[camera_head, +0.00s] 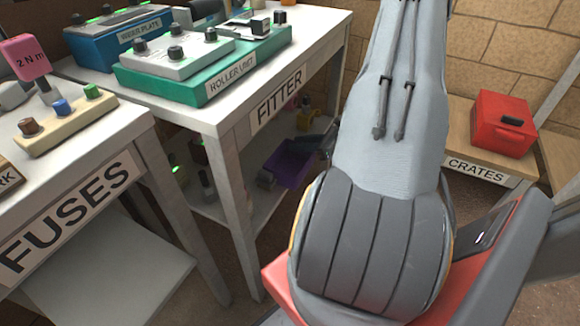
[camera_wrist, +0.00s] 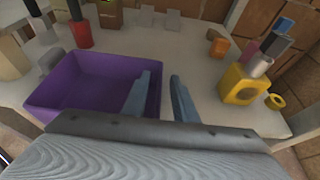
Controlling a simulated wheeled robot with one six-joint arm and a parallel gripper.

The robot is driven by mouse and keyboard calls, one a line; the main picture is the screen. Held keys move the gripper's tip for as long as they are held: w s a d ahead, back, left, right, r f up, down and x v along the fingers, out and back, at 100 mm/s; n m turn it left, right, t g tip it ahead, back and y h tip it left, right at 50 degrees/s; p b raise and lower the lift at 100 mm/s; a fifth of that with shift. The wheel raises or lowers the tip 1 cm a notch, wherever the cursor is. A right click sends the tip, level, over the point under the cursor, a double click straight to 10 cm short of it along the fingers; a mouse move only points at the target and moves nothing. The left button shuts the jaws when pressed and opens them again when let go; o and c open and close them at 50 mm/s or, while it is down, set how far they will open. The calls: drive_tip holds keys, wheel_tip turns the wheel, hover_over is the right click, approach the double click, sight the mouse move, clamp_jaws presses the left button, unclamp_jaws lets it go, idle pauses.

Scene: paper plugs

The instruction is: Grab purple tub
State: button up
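The purple tub (camera_wrist: 75,110) is an open, shallow, box-shaped container at the left of the wrist view. In the head view the purple tub (camera_head: 287,167) shows on the low shelf under the FITTER table, partly hidden by my arm. My gripper (camera_wrist: 163,78) is open, its two blue-grey fingers apart. The left finger overlaps the tub's inside near its right wall, and the right finger is outside over the shelf. The tub's right wall lies between them. Its near edge is hidden by my gripper's body. No grip on the tub shows.
A yellow block with a round hole (camera_wrist: 240,86) stands right of my gripper, with a yellow ring (camera_wrist: 275,102) beside it. An orange piece (camera_wrist: 217,45) and a red cylinder (camera_wrist: 81,33) stand farther back. The FITTER table (camera_head: 205,117) is above the shelf. Pale shelf surface is bare ahead of the fingers.

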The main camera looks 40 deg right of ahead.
clamp_jaws()
